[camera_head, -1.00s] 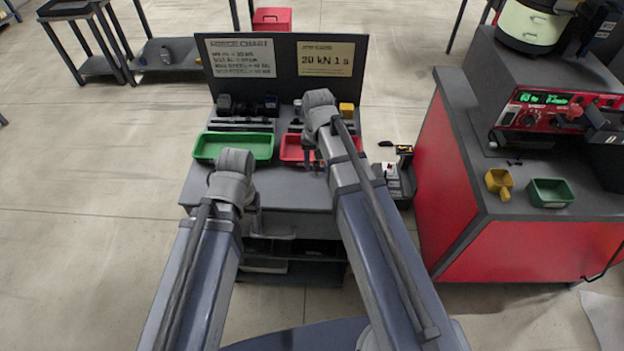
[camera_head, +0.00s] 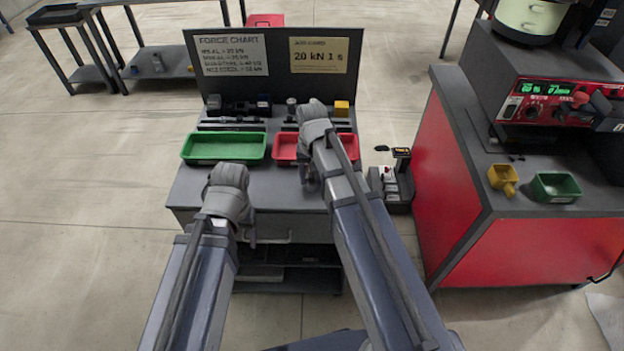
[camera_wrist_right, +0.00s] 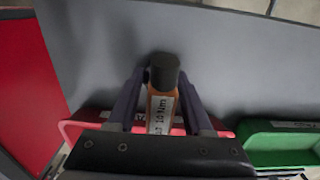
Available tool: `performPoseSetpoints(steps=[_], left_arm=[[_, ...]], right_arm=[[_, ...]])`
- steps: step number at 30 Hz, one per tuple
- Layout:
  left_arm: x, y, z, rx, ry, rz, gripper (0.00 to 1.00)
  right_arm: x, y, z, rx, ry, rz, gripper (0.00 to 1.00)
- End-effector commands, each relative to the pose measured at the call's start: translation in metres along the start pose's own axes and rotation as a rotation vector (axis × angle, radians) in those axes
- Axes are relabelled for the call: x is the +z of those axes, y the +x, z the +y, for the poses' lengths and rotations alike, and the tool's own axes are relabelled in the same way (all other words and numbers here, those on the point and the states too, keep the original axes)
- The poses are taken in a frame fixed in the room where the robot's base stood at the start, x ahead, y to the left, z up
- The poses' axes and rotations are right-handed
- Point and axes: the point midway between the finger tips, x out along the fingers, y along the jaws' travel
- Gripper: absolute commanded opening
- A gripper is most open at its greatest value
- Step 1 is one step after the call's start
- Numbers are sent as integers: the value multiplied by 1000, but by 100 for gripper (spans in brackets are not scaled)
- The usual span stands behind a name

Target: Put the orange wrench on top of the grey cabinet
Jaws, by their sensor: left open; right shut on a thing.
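The orange wrench (camera_wrist_right: 161,112) shows in the right wrist view as an orange body with a black end and a white label reading 10 Nm. My right gripper (camera_wrist_right: 160,100) is shut on it, with a finger on each side. In the head view my right gripper (camera_head: 311,182) is at the red tray, and the wrench is not clear there. A grey cabinet-like bench (camera_head: 285,200) with a drawer front and open shelf stands ahead, beneath my right gripper. My left gripper (camera_head: 248,238) looks empty and open at the bench's front edge, partly hidden by its wrist.
A green tray (camera_head: 224,160) and the red tray (camera_head: 286,161) lie on the bench, before an upright sign panel (camera_head: 277,100). A red-sided cabinet (camera_head: 440,180) at right carries a machine, a yellow scoop (camera_head: 502,178) and a green bin (camera_head: 556,198). The bench's front strip is bare.

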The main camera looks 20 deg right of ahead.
Motion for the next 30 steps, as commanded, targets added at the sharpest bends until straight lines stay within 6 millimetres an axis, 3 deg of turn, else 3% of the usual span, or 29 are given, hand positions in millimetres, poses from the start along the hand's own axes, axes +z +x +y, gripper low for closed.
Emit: performPoseSetpoints(steps=[5,6,13,23,30], left_arm=[[0,5,0,0,0,0,71],[0,3,0,0,0,0,71],[0,3,0,0,0,0,71],[0,1,0,0,0,0,71],[1,-15,-2,0,0,0,71]], right_arm=[[0,5,0,0,0,0,0],[0,3,0,0,0,0,55],[0,3,0,0,0,0,81],[0,1,0,0,0,0,81],[0,-15,0,0,0,0,81]])
